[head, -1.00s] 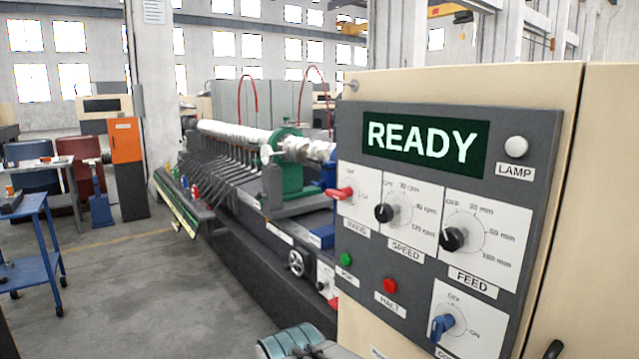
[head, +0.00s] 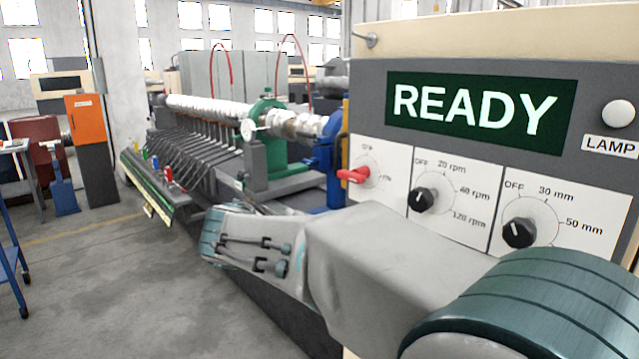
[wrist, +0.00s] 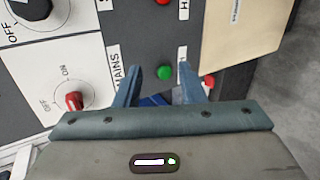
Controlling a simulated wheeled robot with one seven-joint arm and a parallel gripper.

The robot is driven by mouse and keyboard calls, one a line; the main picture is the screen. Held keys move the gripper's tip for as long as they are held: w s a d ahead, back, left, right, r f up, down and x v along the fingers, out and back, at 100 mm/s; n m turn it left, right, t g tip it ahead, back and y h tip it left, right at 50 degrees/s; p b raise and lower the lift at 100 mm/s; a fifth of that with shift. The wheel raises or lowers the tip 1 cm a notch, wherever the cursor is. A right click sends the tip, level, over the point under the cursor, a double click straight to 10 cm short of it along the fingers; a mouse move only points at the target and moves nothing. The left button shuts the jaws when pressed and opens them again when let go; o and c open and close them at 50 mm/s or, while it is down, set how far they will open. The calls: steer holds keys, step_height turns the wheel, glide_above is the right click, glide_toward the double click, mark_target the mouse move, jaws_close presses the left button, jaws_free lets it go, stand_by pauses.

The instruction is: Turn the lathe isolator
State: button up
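The lathe isolator appears to be the red knob (head: 353,175) on a white OFF/ON plate, at the left of the control panel (head: 470,180). In the head view its red handle sticks out to the left. In the wrist view the red knob (wrist: 73,101) is left of my gripper, beside a label ending in "AINS". My gripper (wrist: 159,75) is open and empty, with its two blue fingers apart. A green button (wrist: 165,71) shows between the fingertips. The fingers are not clearly visible in the head view, where my arm fills the lower part.
The panel screen (head: 475,104) reads READY. Black speed (head: 422,199) and feed (head: 519,233) knobs sit right of the red knob. A red button (wrist: 208,82) shows by the right finger in the wrist view. The lathe (head: 255,160) stands behind; open floor lies left.

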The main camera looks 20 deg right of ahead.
mark_target(347, 178)
steer(key=w+a+r+t+h, duration=0.3)
steer(key=w+a+r+h, duration=0.15)
steer(key=w+r, duration=0.4)
steer(key=shift+h, duration=0.35)
steer(key=x, duration=0.4)
steer(key=s+p+x, duration=0.1)
steer(key=x, duration=0.3)
steer(key=r+x, duration=0.1)
steer(key=x, duration=0.4)
steer(key=shift+s+d+p, duration=0.3)
steer(key=shift+d, duration=0.05)
steer(key=c, duration=0.8)
